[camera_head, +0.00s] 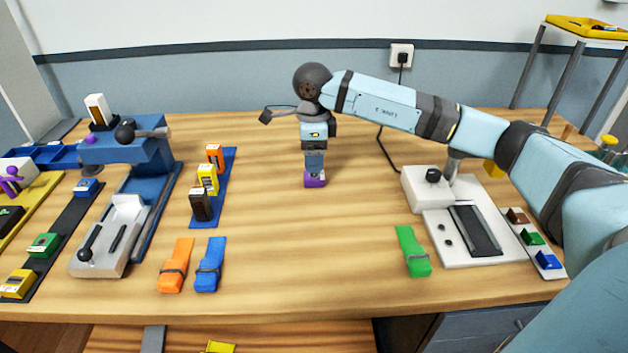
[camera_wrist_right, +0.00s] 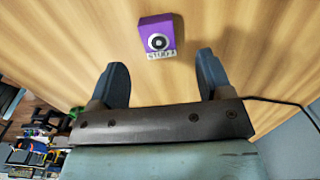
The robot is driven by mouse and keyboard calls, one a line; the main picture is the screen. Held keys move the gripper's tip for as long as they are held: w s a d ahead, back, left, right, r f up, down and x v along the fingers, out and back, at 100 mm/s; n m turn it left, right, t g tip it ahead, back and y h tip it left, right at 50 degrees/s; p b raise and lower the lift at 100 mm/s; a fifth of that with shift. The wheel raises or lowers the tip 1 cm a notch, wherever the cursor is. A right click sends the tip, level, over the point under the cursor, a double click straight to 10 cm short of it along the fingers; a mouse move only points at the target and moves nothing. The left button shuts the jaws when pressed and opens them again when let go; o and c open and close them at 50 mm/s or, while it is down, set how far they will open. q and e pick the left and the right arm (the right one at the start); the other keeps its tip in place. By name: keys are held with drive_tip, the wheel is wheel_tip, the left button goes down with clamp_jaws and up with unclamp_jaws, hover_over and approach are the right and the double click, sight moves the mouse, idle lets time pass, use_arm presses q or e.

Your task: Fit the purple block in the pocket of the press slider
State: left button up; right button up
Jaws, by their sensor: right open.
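A purple block (camera_head: 315,181) stands on the table near the middle, below my right gripper (camera_head: 314,162). In the right wrist view the purple block (camera_wrist_right: 157,36) shows a round black-and-white mark and a small label. It lies just beyond the two fingertips of my right gripper (camera_wrist_right: 160,62), which are spread apart with nothing between them. A blue press (camera_head: 128,150) with a black-knobbed lever stands at the left. A light grey part that looks like its slider (camera_head: 121,218) extends toward the front edge, with a black knob and a dark slot. I cannot make out its pocket clearly. My left gripper does not show.
A blue strip (camera_head: 225,160) with orange, yellow and dark blocks lies between press and purple block. Orange (camera_head: 176,263), blue (camera_head: 210,262) and green (camera_head: 411,250) straps lie near the front edge. A white device (camera_head: 479,252) sits at right. The table's front middle is clear.

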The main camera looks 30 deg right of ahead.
sight(316, 175)
drive_tip(key=f, duration=0.3)
drive_tip(key=f+b, duration=0.1)
drive_tip(key=f, duration=0.1)
drive_tip(key=shift+s+d+f, duration=0.2)
drive_tip(key=shift+s+d, duration=0.1)
drive_tip(key=shift+f, duration=0.15)
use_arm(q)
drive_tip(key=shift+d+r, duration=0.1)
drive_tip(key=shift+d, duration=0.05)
use_arm(e)
drive_tip(key=c, duration=1.1)
drive_tip(key=shift+c, duration=0.9)
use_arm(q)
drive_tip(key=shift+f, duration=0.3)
use_arm(e)
drive_tip(key=shift+r, duration=0.2)
